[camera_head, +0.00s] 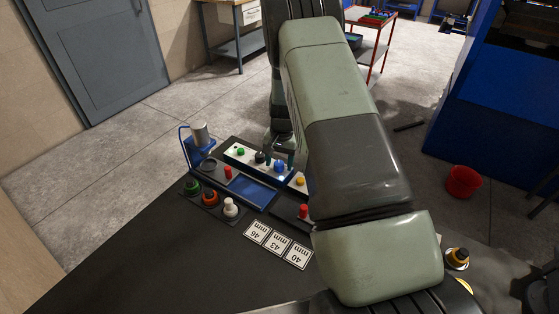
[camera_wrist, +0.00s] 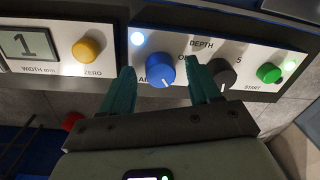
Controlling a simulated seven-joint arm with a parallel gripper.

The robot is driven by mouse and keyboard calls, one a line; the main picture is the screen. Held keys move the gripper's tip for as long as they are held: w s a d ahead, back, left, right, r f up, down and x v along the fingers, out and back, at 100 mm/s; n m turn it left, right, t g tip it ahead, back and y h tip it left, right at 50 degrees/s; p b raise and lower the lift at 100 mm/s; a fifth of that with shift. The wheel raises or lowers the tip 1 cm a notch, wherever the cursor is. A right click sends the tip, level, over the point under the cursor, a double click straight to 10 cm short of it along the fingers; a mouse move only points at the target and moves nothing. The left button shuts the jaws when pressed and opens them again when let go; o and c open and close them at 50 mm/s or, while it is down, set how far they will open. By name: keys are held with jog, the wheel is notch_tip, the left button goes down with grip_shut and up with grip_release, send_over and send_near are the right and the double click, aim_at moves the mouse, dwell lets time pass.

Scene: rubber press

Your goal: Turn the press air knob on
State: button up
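The blue air knob (camera_wrist: 160,71) sits on the white press control panel (camera_wrist: 105,57), with a white pointer mark toward the bottom of the wrist view. The lettering around it is partly hidden by my fingers. In the head view the blue knob (camera_head: 279,166) is near the right part of the panel (camera_head: 250,163). My gripper (camera_wrist: 159,67) is open, with one teal finger on each side of the knob. I cannot tell whether the fingers touch it. A pale bluish light (camera_wrist: 138,38) glows above the knob.
A black depth knob (camera_wrist: 222,72) is close to the right finger. A green start button (camera_wrist: 269,73) and a yellow zero button (camera_wrist: 87,50) flank the knobs.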

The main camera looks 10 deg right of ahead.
notch_tip(320, 180, up, 11)
jog(key=shift+s+d, duration=0.15)
jog(key=shift+d, duration=0.15)
jog(key=shift+f, duration=0.1)
dwell(0.4)
notch_tip(320, 180, up, 14)
jog(key=n+t, duration=0.1)
send_over(281, 164)
jog(key=s+a, duration=0.2)
jog(key=s, duration=0.3)
jog(key=s+r+n+t, duration=0.2)
jog(key=s+r, duration=0.6)
jog(key=r, duration=0.2)
jog(key=s+a+r+n+t, duration=0.1)
jog(key=s+r, duration=0.1)
jog(key=s, duration=0.8)
jog(key=s+r+n+t, duration=0.1)
jog(key=s+r, duration=0.2)
jog(key=s, duration=0.8)
jog(key=shift+s+a+r+n+h, duration=0.3)
jog(key=shift+a+r+n, duration=0.05)
jog(key=shift+a+n, duration=0.05)
